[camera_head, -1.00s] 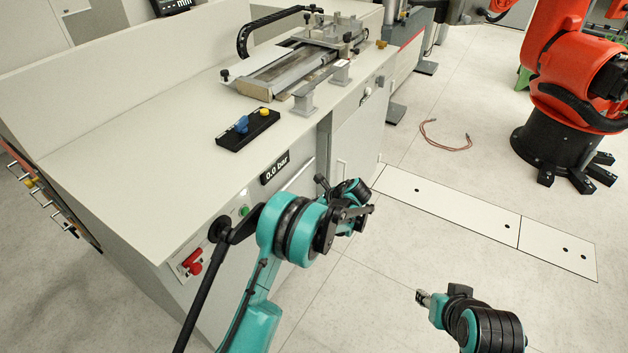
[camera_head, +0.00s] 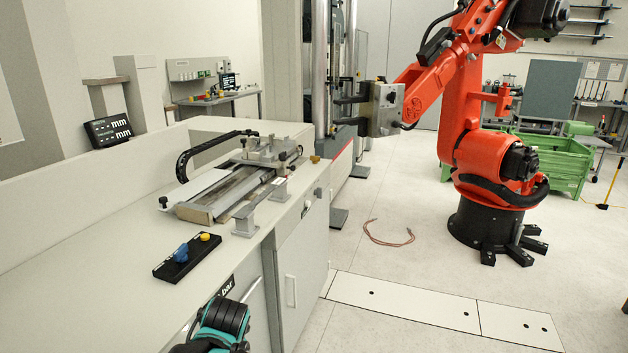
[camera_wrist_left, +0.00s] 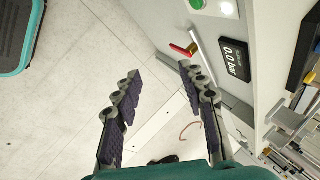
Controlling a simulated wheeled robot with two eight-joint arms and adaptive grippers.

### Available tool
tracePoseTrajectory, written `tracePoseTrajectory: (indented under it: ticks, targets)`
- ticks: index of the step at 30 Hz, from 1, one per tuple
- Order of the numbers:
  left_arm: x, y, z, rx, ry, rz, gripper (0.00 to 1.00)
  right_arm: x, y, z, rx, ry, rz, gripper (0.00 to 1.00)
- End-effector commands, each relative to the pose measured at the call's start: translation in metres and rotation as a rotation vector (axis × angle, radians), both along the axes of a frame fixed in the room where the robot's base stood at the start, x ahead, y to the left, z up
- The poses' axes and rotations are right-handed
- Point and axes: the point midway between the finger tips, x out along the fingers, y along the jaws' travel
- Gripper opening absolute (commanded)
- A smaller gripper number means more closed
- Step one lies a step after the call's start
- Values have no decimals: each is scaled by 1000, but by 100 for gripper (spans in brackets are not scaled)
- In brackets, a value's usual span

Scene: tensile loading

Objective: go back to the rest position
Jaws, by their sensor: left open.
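My left gripper (camera_wrist_left: 161,75) is open in the left wrist view, with both padded fingers spread and nothing between them. It hangs beside the front panel of the grey workbench, over the pale floor. In the head view only a teal and black part of my left arm (camera_head: 224,318) shows at the bottom, in front of the bench. My right gripper is outside the head view.
The workbench (camera_head: 90,285) carries a measuring fixture (camera_head: 238,185) and a black button box (camera_head: 187,257). Its panel has a red lever (camera_wrist_left: 184,50) and a pressure display (camera_wrist_left: 235,60). An orange robot (camera_head: 480,150) stands at right; a cable (camera_head: 388,240) lies on open floor.

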Motion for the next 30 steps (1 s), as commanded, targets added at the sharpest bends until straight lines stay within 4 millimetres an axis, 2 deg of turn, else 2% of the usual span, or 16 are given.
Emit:
tracePoseTrajectory:
  ticks: [1,6,9,12,18,30]
  targets:
    - [-21,1,4,-59,-33,61,41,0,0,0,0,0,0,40]
    - [-80,-6,6,-287,-142,289,41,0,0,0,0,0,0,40]
    - [-108,-11,1,-411,-193,412,41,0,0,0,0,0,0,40]
    - [-128,-15,-5,-511,-229,510,41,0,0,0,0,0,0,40]
    - [-145,-20,-12,-610,-263,607,41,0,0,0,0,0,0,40]
    - [-145,-20,-12,-618,-265,614,41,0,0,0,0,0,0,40]
